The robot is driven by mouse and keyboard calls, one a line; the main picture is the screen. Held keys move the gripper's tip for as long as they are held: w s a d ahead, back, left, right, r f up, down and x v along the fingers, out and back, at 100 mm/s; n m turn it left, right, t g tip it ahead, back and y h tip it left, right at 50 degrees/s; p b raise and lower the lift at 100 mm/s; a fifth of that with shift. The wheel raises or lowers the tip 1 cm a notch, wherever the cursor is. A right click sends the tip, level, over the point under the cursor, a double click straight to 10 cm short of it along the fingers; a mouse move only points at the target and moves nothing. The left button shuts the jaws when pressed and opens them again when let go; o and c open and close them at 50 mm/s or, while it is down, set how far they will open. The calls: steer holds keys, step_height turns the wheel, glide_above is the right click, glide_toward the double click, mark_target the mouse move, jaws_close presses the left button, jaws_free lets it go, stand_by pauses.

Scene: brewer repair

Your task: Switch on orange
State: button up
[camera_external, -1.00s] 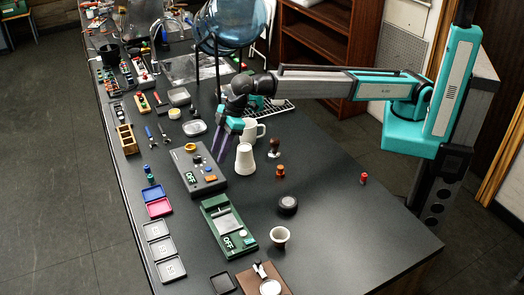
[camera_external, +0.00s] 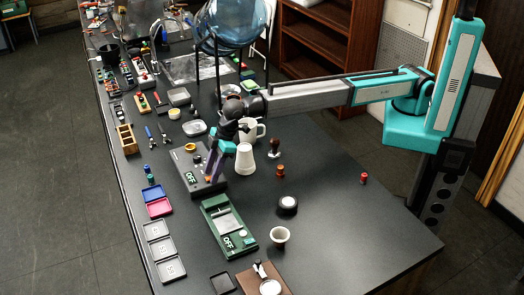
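The dark grey control panel (camera_external: 192,163) lies on the black bench left of centre, with small knobs and a green display (camera_external: 191,177) reading OFF. A small orange button (camera_external: 209,179) shows near the panel's front right, partly hard to make out beside the fingers. My gripper (camera_external: 211,169) points down over the panel's right half, with its fingertips very close to the orange button; I cannot tell whether they touch it. The fingers look close together, but their gap is too small to judge. The gripper hides part of the panel's right side.
A white cup (camera_external: 245,158) stands upside down just right of the gripper, with a white mug (camera_external: 252,131) behind it. The bench's right front is mostly clear.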

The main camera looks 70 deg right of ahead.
jaws_close()
steer(key=shift+w+a+r+g+h, duration=0.1)
steer(key=shift+w+a+g+h, duration=0.1)
steer(key=shift+g+h, duration=0.1)
steer(key=shift+p, duration=0.45)
jaws_free()
stand_by(0.4)
steer(key=b+v, duration=0.4)
steer(key=v, duration=0.9)
steer(key=shift+r, duration=0.5)
